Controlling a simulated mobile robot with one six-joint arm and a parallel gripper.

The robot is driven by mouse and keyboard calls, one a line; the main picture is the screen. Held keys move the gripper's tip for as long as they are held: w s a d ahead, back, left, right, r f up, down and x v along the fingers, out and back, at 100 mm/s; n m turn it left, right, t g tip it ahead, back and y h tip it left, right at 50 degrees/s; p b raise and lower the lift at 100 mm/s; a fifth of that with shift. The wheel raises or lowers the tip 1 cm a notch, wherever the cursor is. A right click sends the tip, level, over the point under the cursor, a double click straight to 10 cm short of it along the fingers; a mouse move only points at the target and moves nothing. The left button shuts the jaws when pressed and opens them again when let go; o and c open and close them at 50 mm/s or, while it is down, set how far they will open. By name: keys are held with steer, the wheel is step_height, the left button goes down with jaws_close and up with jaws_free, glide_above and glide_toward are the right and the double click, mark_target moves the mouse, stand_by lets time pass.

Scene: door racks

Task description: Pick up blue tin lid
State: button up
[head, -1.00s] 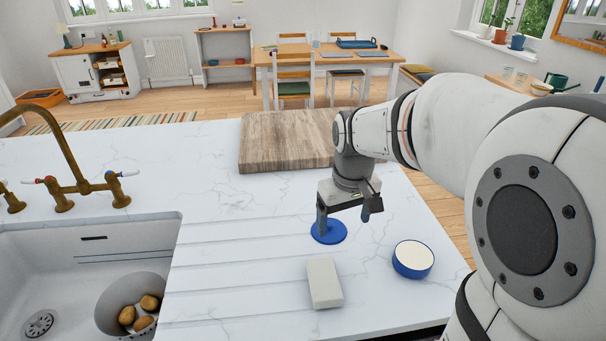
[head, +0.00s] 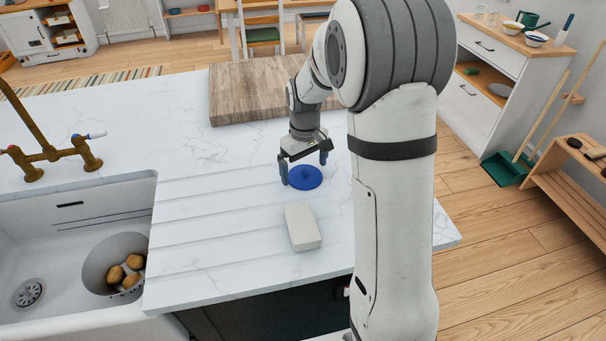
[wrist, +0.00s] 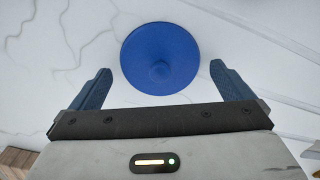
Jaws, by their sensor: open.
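The blue tin lid (head: 304,177) lies flat on the white marbled counter, a round disc with a small knob at its centre. In the wrist view the lid (wrist: 160,58) shows whole, ahead of and between the two fingers. My gripper (head: 304,170) is open and empty, pointing down over the lid, with a finger near either side of it. In the wrist view my gripper (wrist: 160,85) has its fingers spread wider than the lid. I cannot tell the exact height of the fingertips above the counter.
A pale rectangular block (head: 303,226) lies just in front of the lid. A wooden board (head: 255,92) lies behind. The sink (head: 70,250) with a bowl of potatoes (head: 124,270) is at left. My arm hides the counter's right part.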

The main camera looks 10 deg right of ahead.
steer(key=shift+s+f, duration=0.1)
steer(key=shift+f, duration=0.35)
steer(key=c, duration=0.9)
steer(key=shift+r, duration=0.15)
